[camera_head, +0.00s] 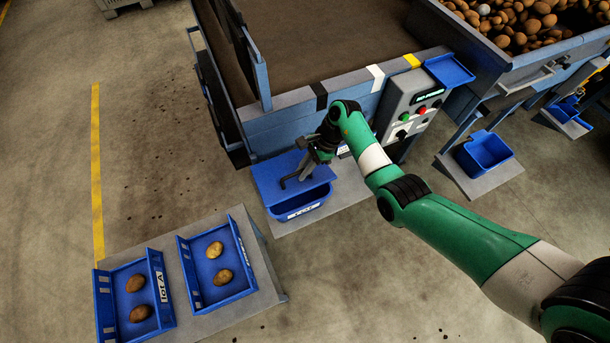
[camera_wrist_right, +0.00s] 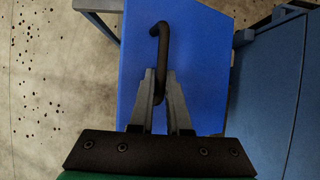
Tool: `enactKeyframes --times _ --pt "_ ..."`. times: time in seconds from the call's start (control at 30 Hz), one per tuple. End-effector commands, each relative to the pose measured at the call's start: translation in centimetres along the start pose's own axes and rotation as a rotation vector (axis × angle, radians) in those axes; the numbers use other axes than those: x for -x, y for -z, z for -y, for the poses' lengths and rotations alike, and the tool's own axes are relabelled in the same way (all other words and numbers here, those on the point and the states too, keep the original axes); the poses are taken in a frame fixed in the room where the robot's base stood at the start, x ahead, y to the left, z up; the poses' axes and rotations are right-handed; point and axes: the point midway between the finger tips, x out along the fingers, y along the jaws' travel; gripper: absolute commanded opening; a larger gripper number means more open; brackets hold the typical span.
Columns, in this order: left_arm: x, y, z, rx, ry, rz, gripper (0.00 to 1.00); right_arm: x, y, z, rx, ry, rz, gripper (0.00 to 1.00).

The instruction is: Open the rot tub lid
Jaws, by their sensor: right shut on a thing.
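The rot tub (camera_head: 300,203) is a blue tub with a white label on its front, standing on a grey stand below the conveyor. Its blue lid (camera_head: 268,176) lies over the top, and a dark bent handle (camera_head: 288,181) stands on it. My right gripper (camera_head: 307,172) is at the lid. In the right wrist view the gripper (camera_wrist_right: 160,90) has its two grey fingers closed around the dark handle (camera_wrist_right: 162,55), with the blue lid (camera_wrist_right: 195,60) behind. The fingers and arm hide part of the tub. My left gripper does not show.
Two blue trays, one (camera_head: 136,262) labelled Lot A and another (camera_head: 188,250), hold potatoes on a grey bench at lower left. A control box (camera_head: 411,106) with buttons is right of the tub. Another blue tub (camera_head: 464,158) stands farther right. The floor in front is clear.

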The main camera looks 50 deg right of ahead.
Motion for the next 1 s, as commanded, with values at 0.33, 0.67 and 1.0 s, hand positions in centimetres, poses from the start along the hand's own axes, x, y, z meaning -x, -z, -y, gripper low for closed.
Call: enactKeyframes --times 0.33,0.67,1.0 --pt "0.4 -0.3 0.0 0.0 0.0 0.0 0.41 0.7 -0.3 1.1 0.001 0.008 -0.002 0.0" --pt "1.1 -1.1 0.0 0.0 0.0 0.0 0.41 2.2 -1.1 2.8 0.0 0.007 -0.002 0.0" --pt "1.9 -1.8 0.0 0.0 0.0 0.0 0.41 2.5 -1.3 3.5 0.001 0.005 -0.002 0.0"
